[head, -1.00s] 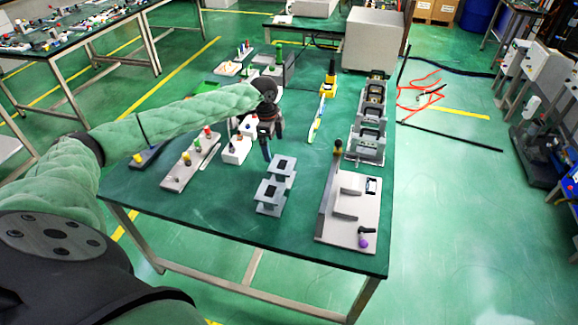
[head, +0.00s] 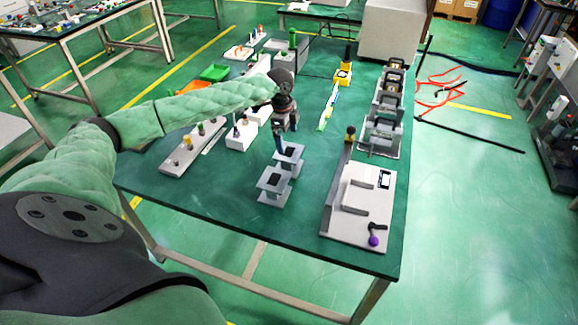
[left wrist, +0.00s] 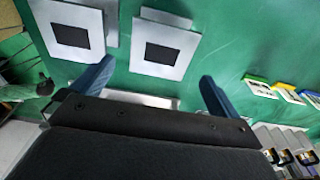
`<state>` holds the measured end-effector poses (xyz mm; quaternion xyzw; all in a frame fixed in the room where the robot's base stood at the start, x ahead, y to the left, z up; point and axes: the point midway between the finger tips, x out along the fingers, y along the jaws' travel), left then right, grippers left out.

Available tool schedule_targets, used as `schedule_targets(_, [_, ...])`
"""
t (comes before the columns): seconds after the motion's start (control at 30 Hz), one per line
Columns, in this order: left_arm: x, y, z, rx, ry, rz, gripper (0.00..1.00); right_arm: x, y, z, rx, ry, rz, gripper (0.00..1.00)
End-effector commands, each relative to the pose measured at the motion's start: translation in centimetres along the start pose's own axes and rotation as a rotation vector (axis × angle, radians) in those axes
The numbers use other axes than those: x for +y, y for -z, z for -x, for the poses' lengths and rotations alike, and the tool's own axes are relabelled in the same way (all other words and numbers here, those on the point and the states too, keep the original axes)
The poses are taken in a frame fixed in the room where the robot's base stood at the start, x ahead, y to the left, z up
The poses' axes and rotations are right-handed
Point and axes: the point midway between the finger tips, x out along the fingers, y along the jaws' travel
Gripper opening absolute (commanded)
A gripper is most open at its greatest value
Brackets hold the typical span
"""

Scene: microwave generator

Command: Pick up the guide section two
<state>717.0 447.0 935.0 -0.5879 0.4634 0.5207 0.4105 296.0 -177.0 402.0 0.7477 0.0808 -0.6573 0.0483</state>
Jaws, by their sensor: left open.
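Two grey guide sections, each a block with a black square on its light top plate, stand close together on the green table. The nearer one (head: 272,183) and the farther one (head: 289,154) look alike; I cannot tell which is section two. My left gripper (head: 279,146) is just above and beside the farther one, its fingers partly hidden. In the left wrist view the left gripper's blue fingers (left wrist: 155,84) are spread apart with nothing held. One guide section (left wrist: 163,51) lies ahead of the gap between them, the other (left wrist: 72,34) ahead and to the left. My right gripper is not in view.
A grey fixture with a purple knob (head: 352,205) stands at the table's right front. A row of grey holders (head: 383,125) is behind it. A yellow-based tool (head: 343,77) is farther back. White blocks (head: 241,135) and a grey strip with knobs (head: 190,150) stand left.

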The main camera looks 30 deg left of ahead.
Motion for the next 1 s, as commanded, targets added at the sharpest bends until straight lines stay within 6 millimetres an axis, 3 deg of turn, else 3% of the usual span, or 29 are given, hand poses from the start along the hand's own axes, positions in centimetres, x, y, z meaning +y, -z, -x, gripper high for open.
schedule_targets(0.03, [0.0, -0.1, -1.0, 0.000, 0.000, 0.000, 1.00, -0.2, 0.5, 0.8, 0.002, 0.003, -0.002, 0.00])
schedule_targets(0.2, [0.0, -0.2, -1.7, 0.000, 0.000, 0.000, 1.00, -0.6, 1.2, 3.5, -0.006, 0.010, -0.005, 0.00])
schedule_targets(0.33, [0.0, -0.2, -2.2, 0.000, -0.001, 0.000, 1.00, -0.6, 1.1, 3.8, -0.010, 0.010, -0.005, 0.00])
schedule_targets(0.7, [0.0, -0.2, -4.7, -0.001, -0.001, 0.000, 1.00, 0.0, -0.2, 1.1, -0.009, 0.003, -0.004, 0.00])
schedule_targets(1.0, [-0.1, -0.3, -7.4, -0.001, -0.002, 0.001, 1.00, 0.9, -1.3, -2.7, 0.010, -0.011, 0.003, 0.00])
